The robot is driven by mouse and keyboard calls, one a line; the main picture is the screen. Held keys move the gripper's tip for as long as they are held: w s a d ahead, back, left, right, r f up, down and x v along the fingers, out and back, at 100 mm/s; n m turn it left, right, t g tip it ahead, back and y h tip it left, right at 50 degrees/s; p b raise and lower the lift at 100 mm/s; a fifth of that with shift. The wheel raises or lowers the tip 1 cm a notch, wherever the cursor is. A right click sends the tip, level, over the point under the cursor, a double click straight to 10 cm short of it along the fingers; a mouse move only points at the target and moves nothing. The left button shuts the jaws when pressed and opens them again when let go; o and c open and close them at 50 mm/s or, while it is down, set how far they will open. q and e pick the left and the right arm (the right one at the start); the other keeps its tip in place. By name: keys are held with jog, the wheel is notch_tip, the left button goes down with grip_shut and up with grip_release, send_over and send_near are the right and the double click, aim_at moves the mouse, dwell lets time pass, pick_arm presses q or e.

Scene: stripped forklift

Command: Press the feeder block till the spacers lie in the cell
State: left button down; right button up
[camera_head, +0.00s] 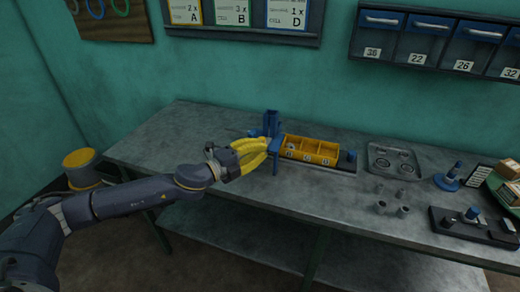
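The blue feeder (271,122) stands upright at the left end of the yellow tray, near the back of the bench. The yellow tray (322,160) is split into cells with small round labels on the front. A small pale shape shows in its left cell; it is too small to tell whether it is a spacer. My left gripper (266,147) reaches in from the left, its yellow fingers close together with their tips at the feeder's left side. I cannot tell whether they touch the blue block or hold anything. My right gripper is out of view.
Right of the yellow tray are a grey metal tray (370,153) with round parts, several loose grey cylinders (380,207), a blue peg on a round base (448,180) and a dark fixture (470,232). Labelled bins (430,55) hang above. The bench's left part (165,140) is clear.

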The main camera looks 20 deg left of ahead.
pick_arm(q)
jog(key=w, duration=0.5)
jog(key=shift+w+d, duration=0.15)
jog(key=shift+w, duration=0.15)
jog(key=shift+r, duration=0.1)
jog(key=s+a, duration=0.5)
jog(key=s, duration=0.7)
jog(key=shift+s, duration=0.1)
